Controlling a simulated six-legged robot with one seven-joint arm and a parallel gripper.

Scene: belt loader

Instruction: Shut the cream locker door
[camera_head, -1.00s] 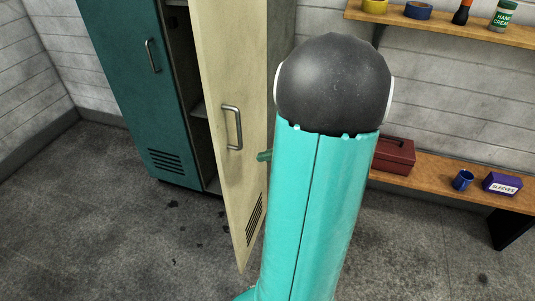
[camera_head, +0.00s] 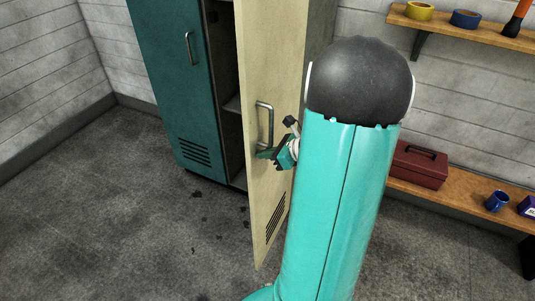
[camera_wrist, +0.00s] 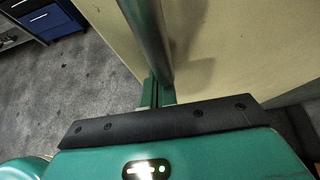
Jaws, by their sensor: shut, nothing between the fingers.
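The cream locker door (camera_head: 273,62) stands ajar, with the dark inside of its locker showing to the left of it. It has a metal bar handle (camera_head: 258,118) and vent slots low down. My gripper (camera_head: 266,153) is at the lower end of the handle, on the door's outer face, partly hidden behind my arm. In the wrist view the shut green fingers (camera_wrist: 158,92) are right by the handle bar (camera_wrist: 147,35), close to the door face (camera_wrist: 240,45). I cannot tell whether they touch it. Nothing is held.
A green locker (camera_head: 170,60) with its door shut stands left of the opening. On the right, a low wooden shelf (camera_head: 450,195) holds a red toolbox (camera_head: 418,165) and a blue mug (camera_head: 497,201). A high shelf (camera_head: 470,34) holds tape rolls.

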